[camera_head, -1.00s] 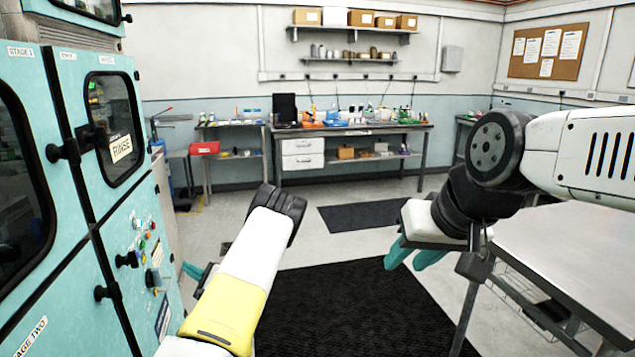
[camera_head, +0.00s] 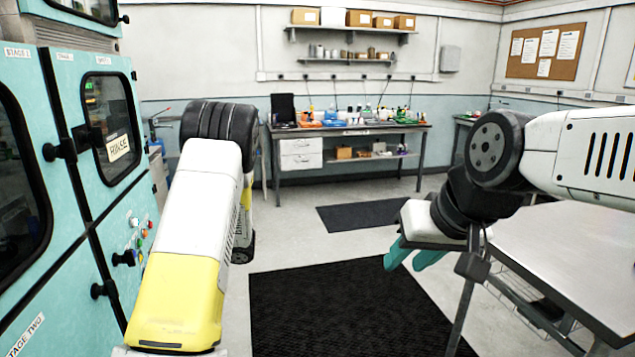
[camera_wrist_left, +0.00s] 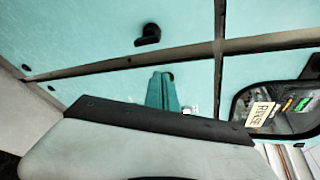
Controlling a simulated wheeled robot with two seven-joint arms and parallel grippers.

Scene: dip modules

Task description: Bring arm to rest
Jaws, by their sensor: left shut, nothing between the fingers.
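My left arm (camera_head: 195,215) is raised at the left of the head view, its elbow bent beside the teal machine. My left gripper is hidden behind it there. In the left wrist view the teal fingers of my left gripper (camera_wrist_left: 162,92) are together and empty, with teal machine panels beyond them.
The teal machine (camera_head: 95,215) with dark windows, handles and a RINSE label stands close at left. A metal table (camera_head: 575,250) is at right. Black mats (camera_head: 345,310) lie on open floor. A workbench (camera_head: 350,131) with several items stands at the back wall.

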